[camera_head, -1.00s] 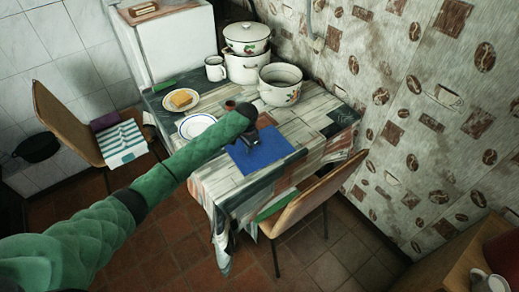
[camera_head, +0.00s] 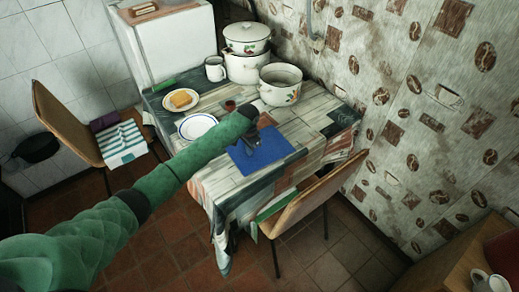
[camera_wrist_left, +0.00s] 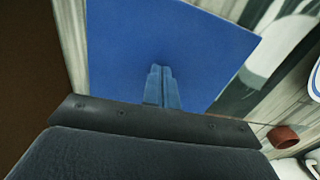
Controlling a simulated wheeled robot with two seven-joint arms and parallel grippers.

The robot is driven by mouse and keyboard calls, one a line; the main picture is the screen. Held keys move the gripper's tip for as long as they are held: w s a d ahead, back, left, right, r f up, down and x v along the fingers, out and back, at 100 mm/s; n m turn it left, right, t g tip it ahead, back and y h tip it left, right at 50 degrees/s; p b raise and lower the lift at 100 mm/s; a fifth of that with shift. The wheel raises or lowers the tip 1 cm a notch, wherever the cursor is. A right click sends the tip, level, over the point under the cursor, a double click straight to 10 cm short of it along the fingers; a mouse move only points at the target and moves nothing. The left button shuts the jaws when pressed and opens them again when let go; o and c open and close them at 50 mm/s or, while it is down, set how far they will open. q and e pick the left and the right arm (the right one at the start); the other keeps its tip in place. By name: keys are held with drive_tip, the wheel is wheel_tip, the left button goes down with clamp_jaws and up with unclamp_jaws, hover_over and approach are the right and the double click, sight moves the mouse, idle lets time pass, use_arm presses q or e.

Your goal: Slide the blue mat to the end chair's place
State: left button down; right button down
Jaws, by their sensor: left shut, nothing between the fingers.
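The blue mat (camera_head: 262,152) lies flat on the dining table, near the edge by the end chair (camera_head: 308,199). It also fills much of the left wrist view (camera_wrist_left: 165,40). My left gripper (camera_head: 250,146) is over the mat's left part. In the left wrist view its fingers (camera_wrist_left: 162,78) are closed together with nothing between them, tips down at the mat. Whether the tips touch the mat or hover just above it I cannot tell. My right gripper is not in view.
The table (camera_head: 235,185) also holds a plate with bread (camera_head: 181,100), an empty white plate (camera_head: 198,127), a mug (camera_head: 215,69), pots (camera_head: 281,85) and a small reddish-brown cup (camera_wrist_left: 283,137). Another chair (camera_head: 66,122) with a striped cloth stands at the left. The table's right part is clear.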

sight(263, 146)
use_arm(q)
drive_tip(key=shift+w+d, duration=1.1)
drive_tip(key=shift+d, duration=0.15)
drive_tip(key=shift+w+d+b, duration=0.65)
drive_tip(key=shift+w+d, duration=0.55)
drive_tip(key=shift+d, duration=0.2)
